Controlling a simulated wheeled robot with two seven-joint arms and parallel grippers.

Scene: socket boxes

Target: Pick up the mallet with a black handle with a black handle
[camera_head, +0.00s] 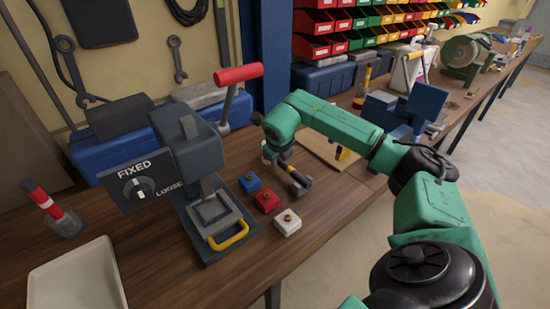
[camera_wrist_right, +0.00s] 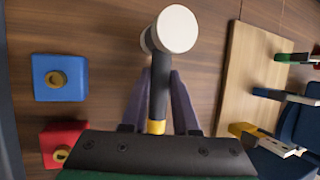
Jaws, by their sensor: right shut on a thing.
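The mallet has a black handle (camera_wrist_right: 158,92), a yellow band and a cylindrical head with a pale face (camera_wrist_right: 177,29). In the wrist view, my right gripper (camera_wrist_right: 160,92) is shut on the handle, one finger on each side. Its head points away from the palm. The handle's far end is hidden by the gripper. Whether the head touches the bench is unclear. My left gripper is not in view.
A dark press (camera_head: 190,150) with a red lever stands further left. A pale tray (camera_head: 75,280) lies front left. A wooden board (camera_head: 320,146) lies behind my arm.

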